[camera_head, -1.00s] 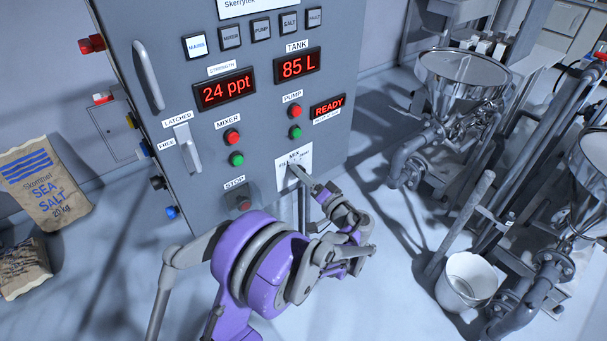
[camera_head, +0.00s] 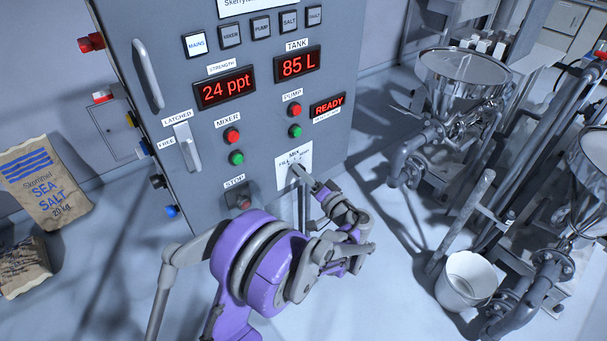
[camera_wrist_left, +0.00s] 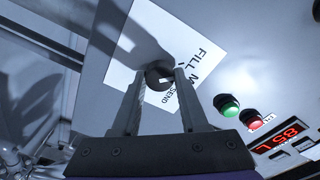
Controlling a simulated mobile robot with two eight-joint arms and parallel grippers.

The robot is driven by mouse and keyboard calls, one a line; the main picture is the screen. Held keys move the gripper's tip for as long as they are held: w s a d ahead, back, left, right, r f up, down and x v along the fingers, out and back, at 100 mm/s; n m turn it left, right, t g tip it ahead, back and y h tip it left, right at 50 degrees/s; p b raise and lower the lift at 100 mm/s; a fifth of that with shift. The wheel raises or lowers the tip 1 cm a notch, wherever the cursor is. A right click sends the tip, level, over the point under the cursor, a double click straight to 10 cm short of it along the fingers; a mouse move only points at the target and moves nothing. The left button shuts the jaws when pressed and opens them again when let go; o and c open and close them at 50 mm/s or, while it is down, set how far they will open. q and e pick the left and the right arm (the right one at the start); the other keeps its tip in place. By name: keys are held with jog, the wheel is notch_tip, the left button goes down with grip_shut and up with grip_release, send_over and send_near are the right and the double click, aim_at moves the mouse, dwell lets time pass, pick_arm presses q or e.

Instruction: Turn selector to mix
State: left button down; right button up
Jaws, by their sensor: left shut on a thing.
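The selector (camera_wrist_left: 159,76) is a dark knob on a white plate marked FILL, MIX and SEND (camera_head: 287,157), on the front of the grey control cabinet (camera_head: 205,130). My left gripper (camera_head: 303,174) reaches it from the front. In the left wrist view, the two fingers of my left gripper (camera_wrist_left: 161,82) are closed on either side of the knob. The fingers and wrist hide part of the knob and plate in the head view, so I cannot tell exactly which mark it points at. My right gripper is not in view.
Green and red pump buttons (camera_head: 295,131) sit just above the selector plate. The STOP button (camera_head: 243,201) is to its left, close to my arm. A steel funnel (camera_head: 462,75) and a white bucket (camera_head: 466,281) stand to the right. Salt sacks (camera_head: 45,185) lie at left.

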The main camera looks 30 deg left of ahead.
pick_arm(q)
jog(key=shift+m+b, duration=1.7)
jog(key=shift+m, duration=2.5)
jog(key=shift+c, duration=2.2)
grip_release()
jog(key=v, duration=1.1)
jog(key=shift+r+b, duration=0.2)
jog(key=shift+b, duration=0.15)
